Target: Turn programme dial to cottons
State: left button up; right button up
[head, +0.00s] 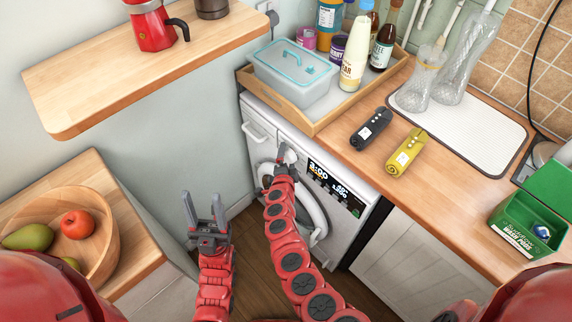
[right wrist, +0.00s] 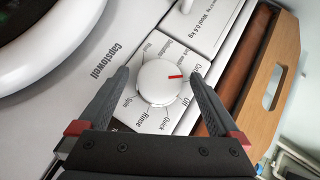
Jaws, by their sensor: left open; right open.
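The white washing machine (head: 258,123) stands under the wooden worktop. Its programme dial (right wrist: 158,84) is a round white knob with a red mark pointing right in the right wrist view, towards a label partly hidden by a finger that seems to start with "Co". "Off", "Quick", "Rinse" and "Spin" labels also ring it. My right gripper (right wrist: 161,74) is open, with one finger on each side of the dial; contact cannot be told. In the head view my right gripper (head: 285,153) is at the machine's front panel and hides the dial. My left gripper (head: 204,207) is open and empty, left of the machine.
The machine's round door (head: 312,218) is below the panel, beside my right arm. The detergent drawer (right wrist: 208,22) adjoins the dial panel. A wooden tray (head: 318,118) sits on the worktop above. A wooden shelf (head: 150,70) and a counter with a fruit bowl (head: 35,205) are at left.

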jog(key=shift+s+a+r, duration=0.1)
jog(key=shift+s+a+r, duration=0.1)
jog(key=shift+s+r, duration=0.15)
jog(key=shift+s, duration=0.6)
jog(key=d+p+v, duration=0.1)
jog(key=p+v, duration=0.1)
jog(key=v, duration=1.3)
jog(key=shift+s+a, duration=0.2)
jog(key=shift+a, duration=0.1)
